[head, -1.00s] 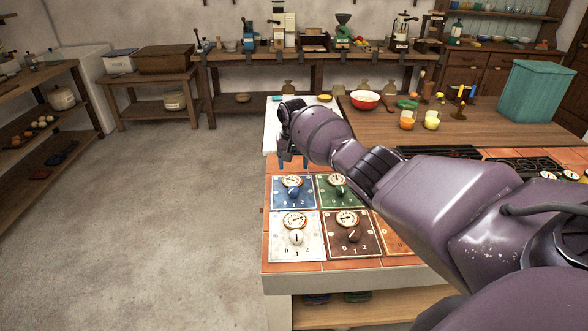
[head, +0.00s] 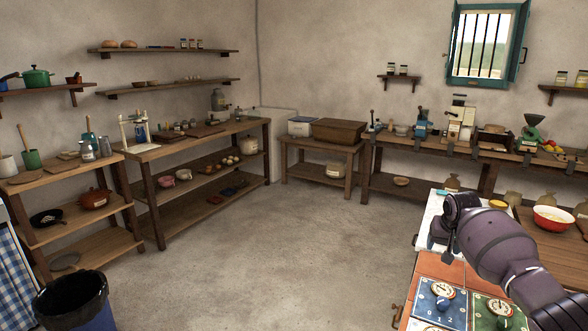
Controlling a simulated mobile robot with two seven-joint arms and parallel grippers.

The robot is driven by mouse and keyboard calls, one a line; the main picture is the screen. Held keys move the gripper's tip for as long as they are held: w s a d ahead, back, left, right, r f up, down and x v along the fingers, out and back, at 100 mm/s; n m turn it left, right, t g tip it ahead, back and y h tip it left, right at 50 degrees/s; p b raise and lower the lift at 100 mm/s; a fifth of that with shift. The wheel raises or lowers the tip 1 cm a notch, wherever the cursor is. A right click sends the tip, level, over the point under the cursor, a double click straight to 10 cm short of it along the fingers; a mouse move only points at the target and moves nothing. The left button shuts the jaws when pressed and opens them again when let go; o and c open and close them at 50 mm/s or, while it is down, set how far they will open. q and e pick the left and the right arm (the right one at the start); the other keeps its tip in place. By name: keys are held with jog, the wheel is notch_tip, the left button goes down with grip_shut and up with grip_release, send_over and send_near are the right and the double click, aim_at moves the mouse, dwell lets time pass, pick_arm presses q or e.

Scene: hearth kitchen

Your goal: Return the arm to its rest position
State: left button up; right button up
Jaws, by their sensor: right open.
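My right arm comes in from the lower right in the head view. It is purple-grey and stretches over the tiled counter. My right gripper (head: 440,249) points down, open, with nothing seen between its fingers. It is above the far edge of the blue dial panel (head: 438,309), apart from its knob as far as I can tell. A green dial panel (head: 496,314) is beside it, partly cut off by the frame. My left gripper is not in view.
A red bowl (head: 553,219) stands on the wooden counter to the right of my arm. Shelves (head: 160,150) line the left wall. A dark bin (head: 74,302) stands at the lower left. The grey floor (head: 270,250) in the middle is clear.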

jog(key=w+a+r+n+t, duration=0.2)
jog(key=w+a+r+t, duration=0.1)
jog(key=a+r, duration=0.1)
jog(key=s+a+f+n+t+y, duration=0.1)
jog(key=s+a+n+t, duration=0.1)
jog(key=a+t, duration=0.15)
jog(key=s+a+f+n+t, duration=0.2)
jog(key=a, duration=0.3)
jog(key=s+a+f, duration=0.1)
jog(key=s+f, duration=0.2)
jog(key=s, duration=0.5)
jog(key=s+a+f+n+t+y, duration=0.1)
jog(key=s+f, duration=0.3)
jog(key=s, duration=0.5)
jog(key=s+a+f+t, duration=0.1)
jog(key=s+a+f, duration=0.2)
jog(key=s, duration=0.5)
jog(key=shift+s+a+f+t+y, duration=0.1)
jog(key=shift+s+f+t+y, duration=0.2)
jog(key=shift+y, duration=0.1)
jog(key=s+d+f+m+g+h, duration=0.1)
jog(key=s+f+g, duration=0.1)
jog(key=s+f, duration=0.3)
jog(key=s+d+f+m+g, duration=0.1)
jog(key=s+f, duration=0.4)
jog(key=s, duration=0.9)
jog(key=shift+f+g+h, duration=0.4)
jog(key=shift+g, duration=0.05)
